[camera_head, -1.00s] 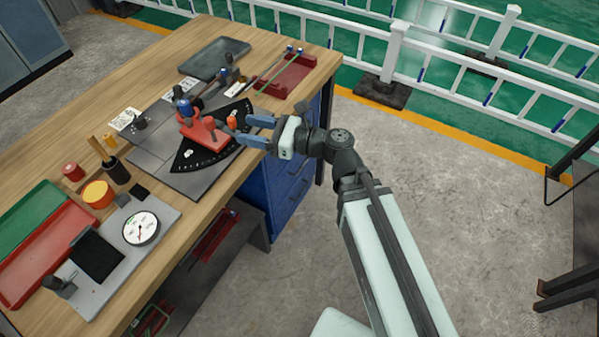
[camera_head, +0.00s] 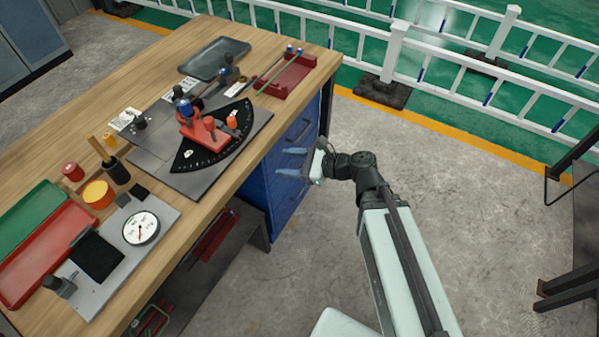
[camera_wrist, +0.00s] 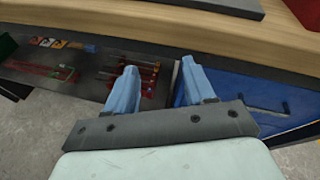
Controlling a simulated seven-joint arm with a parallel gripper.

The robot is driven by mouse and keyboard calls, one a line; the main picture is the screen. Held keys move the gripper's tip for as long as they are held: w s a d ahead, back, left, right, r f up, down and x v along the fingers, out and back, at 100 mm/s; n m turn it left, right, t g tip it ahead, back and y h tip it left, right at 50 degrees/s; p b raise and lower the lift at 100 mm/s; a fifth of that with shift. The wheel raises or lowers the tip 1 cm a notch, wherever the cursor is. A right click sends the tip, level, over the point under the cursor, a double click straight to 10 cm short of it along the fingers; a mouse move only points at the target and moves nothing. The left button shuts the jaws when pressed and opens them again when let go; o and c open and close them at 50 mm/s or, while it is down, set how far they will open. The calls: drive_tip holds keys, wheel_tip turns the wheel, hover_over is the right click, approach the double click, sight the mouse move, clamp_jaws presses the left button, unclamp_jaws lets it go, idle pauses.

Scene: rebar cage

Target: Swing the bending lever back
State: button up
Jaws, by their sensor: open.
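The bending jig sits on a dark plate (camera_head: 150,165) on the workbench, with a black graduated arc (camera_head: 187,158) and a red lever body (camera_head: 205,137) on it. An orange-red knob (camera_head: 232,122) stands at the right side of the arc. A blue-topped post (camera_head: 184,106) stands at the lever's back left. My gripper (camera_head: 290,161) is open and empty, off the bench's right edge in front of the blue drawers. It is apart from the lever. In the wrist view my two blue fingers (camera_wrist: 158,85) are spread with nothing between them.
A dial gauge (camera_head: 141,228) and red and green trays stand at the near left. Blue drawers (camera_head: 270,200) are under the bench edge.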

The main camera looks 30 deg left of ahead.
drive_tip(key=shift+n+h, duration=0.3)
drive_tip(key=shift+h, duration=0.2)
drive_tip(key=shift+w+d+f, duration=0.15)
drive_tip(key=shift+d+f, duration=0.25)
drive_tip(key=shift+f, duration=0.3)
drive_tip(key=shift+w+d+f, duration=0.15)
drive_tip(key=shift+d+f, duration=0.3)
drive_tip(key=shift+f, duration=0.2)
drive_tip(key=shift+w+d+f, duration=0.15)
drive_tip(key=shift+d+f, duration=0.25)
drive_tip(key=shift+f, duration=0.3)
drive_tip(key=shift+c, duration=0.3)
